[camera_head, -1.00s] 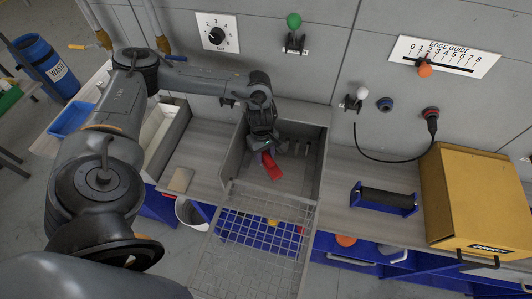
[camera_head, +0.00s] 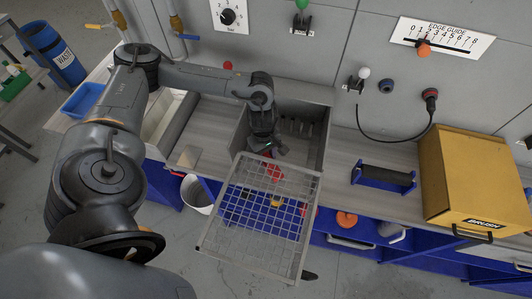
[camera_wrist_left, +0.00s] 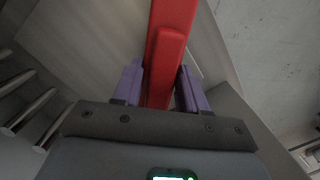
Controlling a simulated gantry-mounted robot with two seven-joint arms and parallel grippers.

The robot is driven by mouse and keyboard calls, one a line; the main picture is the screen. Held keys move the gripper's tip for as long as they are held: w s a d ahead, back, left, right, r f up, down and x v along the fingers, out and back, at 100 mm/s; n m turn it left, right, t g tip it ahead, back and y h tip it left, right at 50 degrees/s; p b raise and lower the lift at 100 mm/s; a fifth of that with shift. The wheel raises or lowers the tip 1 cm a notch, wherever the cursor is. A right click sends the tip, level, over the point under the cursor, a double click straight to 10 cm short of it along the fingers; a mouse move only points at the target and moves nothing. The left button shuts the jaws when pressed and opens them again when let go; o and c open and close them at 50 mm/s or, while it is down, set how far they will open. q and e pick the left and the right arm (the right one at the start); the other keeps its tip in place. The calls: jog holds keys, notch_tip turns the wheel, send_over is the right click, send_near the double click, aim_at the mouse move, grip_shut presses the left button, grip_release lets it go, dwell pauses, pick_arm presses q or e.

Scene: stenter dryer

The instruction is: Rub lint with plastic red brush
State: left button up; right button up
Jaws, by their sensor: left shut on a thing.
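My left gripper (camera_head: 268,150) is shut on a red plastic brush (camera_head: 273,171) at the front of an open grey box (camera_head: 317,133). In the left wrist view, the gripper's purple fingers (camera_wrist_left: 160,90) flank the red handle (camera_wrist_left: 166,60); the brush's far end is out of frame. In the head view the brush is partly behind the near top edge of a wire mesh screen (camera_head: 222,215). The screen slopes out from the box's front over the counter edge. I cannot make out lint on it. I cannot tell whether the brush touches it. My right gripper is not in view.
Several grey rods (camera_wrist_left: 22,112) lie in the box. A black roller on a blue stand (camera_head: 385,178) and a yellow brush box (camera_head: 470,185) stand to the right. A white bin (camera_head: 196,194) and blue shelves are below. The counter between box and roller is clear.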

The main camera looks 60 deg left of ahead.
pick_arm(q)
jog(key=shift+s+d, duration=0.25)
jog(key=shift+d, duration=0.1)
jog(key=r, duration=0.1)
jog(key=r+p, duration=0.1)
jog(key=shift+s+d+r, duration=0.2)
jog(key=shift+r, duration=0.15)
jog(key=shift+w+a+r+p, duration=0.15)
jog(key=shift+r+p, duration=0.25)
jog(key=shift+w+a+r+p, duration=0.1)
jog(key=shift+a+r+p, duration=0.05)
jog(key=shift+r+p, duration=0.25)
jog(key=shift+s+d+r+p, duration=0.1)
jog(key=shift+r+p, duration=0.4)
jog(key=shift+r, duration=0.2)
notch_tip(320, 180, up, 2)
jog(key=shift+r+p, duration=0.1)
jog(key=shift+p, duration=0.6)
jog(key=shift+r, duration=0.15)
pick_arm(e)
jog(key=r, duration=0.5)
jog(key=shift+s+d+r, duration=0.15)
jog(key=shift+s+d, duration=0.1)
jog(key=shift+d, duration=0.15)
pick_arm(q)
jog(key=shift+r, duration=0.1)
